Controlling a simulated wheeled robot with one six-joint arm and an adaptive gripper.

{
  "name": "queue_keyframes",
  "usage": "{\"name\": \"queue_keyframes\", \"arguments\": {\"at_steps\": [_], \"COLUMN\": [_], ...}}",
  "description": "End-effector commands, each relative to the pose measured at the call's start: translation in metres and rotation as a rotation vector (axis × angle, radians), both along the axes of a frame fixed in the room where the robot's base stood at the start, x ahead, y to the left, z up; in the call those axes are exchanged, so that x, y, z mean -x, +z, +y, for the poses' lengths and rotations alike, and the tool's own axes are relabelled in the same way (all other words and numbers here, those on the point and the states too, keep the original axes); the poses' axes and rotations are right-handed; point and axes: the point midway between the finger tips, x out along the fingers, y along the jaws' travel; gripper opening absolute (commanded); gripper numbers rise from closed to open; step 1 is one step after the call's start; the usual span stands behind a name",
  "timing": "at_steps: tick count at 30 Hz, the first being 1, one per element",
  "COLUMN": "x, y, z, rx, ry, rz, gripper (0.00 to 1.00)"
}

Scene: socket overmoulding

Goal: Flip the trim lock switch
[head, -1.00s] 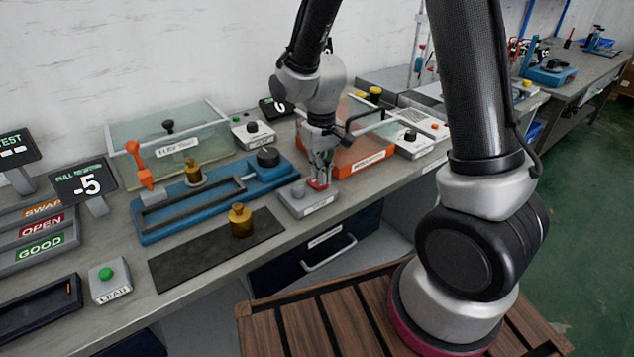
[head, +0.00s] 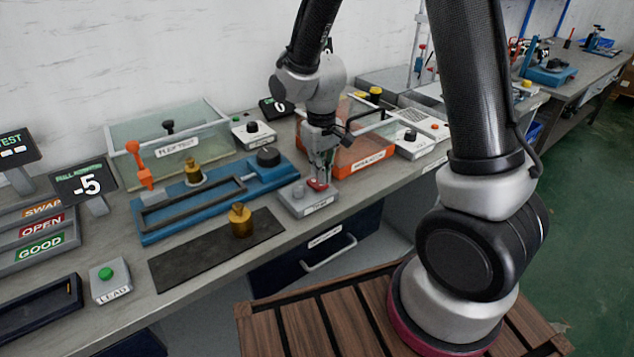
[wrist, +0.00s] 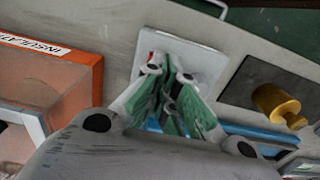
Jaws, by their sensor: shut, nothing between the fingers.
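A small grey box (head: 298,204) with a label on its front, too small to read, stands near the bench's front edge. A red part (head: 318,185) shows at its right end, which looks like the switch. The box also shows in the wrist view as a pale plate (wrist: 200,60), with a little red at its left side. My gripper (head: 320,178) points down at the red part and is shut, with nothing held. In the wrist view its green-padded fingers (wrist: 170,75) cover much of the switch. I cannot tell whether they touch it or which way it is set.
An orange-edged case (head: 362,163) stands just behind and right of my gripper. A blue fixture (head: 215,205) with a black knob lies to the left. A dark mat (head: 190,262) with a brass weight (head: 240,221) is at the front left. A drawer (head: 320,250) is below.

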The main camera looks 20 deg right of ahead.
Motion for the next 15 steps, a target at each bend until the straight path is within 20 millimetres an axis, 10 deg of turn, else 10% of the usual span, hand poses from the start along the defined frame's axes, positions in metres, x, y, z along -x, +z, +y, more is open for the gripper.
{"name": "queue_keyframes", "arguments": {"at_steps": [15], "x": [0.0002], "y": [-0.006], "z": [-0.0001], "rx": [0.0], "ry": [0.0], "rz": [0.001], "gripper": [0.0]}}
